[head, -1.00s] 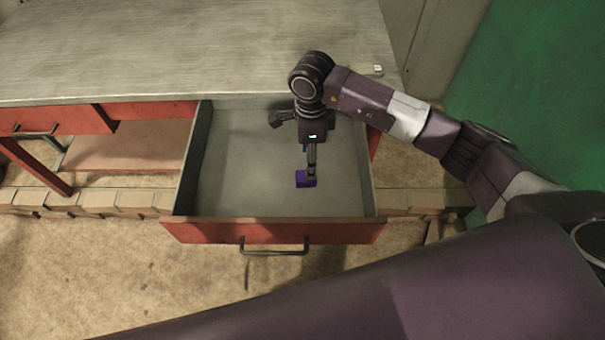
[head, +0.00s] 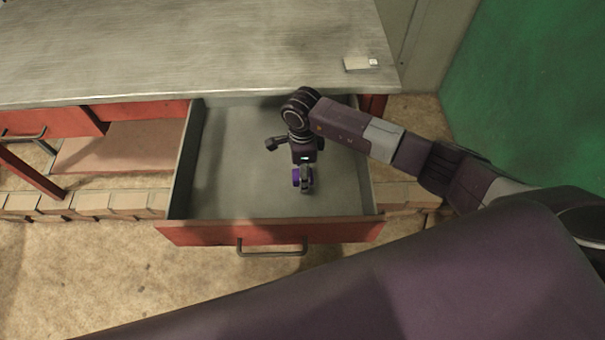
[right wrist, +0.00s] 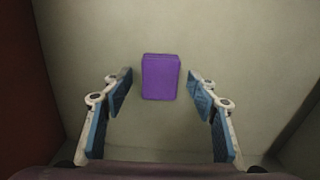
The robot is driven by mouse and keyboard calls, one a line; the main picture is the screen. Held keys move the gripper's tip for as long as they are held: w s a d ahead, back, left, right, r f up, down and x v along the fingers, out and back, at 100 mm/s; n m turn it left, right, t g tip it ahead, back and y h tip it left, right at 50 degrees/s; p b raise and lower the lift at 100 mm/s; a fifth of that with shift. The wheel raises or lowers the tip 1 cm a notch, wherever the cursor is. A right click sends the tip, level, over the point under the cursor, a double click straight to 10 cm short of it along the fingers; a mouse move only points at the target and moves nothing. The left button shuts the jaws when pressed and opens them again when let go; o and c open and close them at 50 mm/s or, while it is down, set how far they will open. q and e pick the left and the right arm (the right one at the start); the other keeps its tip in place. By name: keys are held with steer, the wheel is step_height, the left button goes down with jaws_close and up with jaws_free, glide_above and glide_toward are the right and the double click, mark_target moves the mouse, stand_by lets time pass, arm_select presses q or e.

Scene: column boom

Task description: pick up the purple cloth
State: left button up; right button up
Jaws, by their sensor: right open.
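The purple cloth (right wrist: 160,77) is a small folded rectangle lying on the drawer floor. In the head view the cloth (head: 296,177) is partly hidden by my right gripper (head: 290,165). The open drawer (head: 240,150) has a grey inside and a red front. My right gripper is inside or just over the drawer, pointing down. In the right wrist view the right gripper (right wrist: 160,95) is open, with one blue-padded finger on each side of the cloth and gaps between. The height of the fingertips above the drawer floor is hard to tell. My left gripper is not in view.
A metal-topped workbench (head: 180,45) stands behind the drawer. A small flat item (head: 360,63) lies at its right edge. The drawer's red front (head: 200,232) with a handle (head: 272,250) and its side walls surround the gripper. The rest of the drawer is bare.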

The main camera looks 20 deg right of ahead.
steer(key=c, duration=1.3)
steer(key=shift+o, duration=0.2)
steer(key=shift+r, duration=0.1)
step_height(320, 180, up, 20)
steer(key=b, duration=0.3)
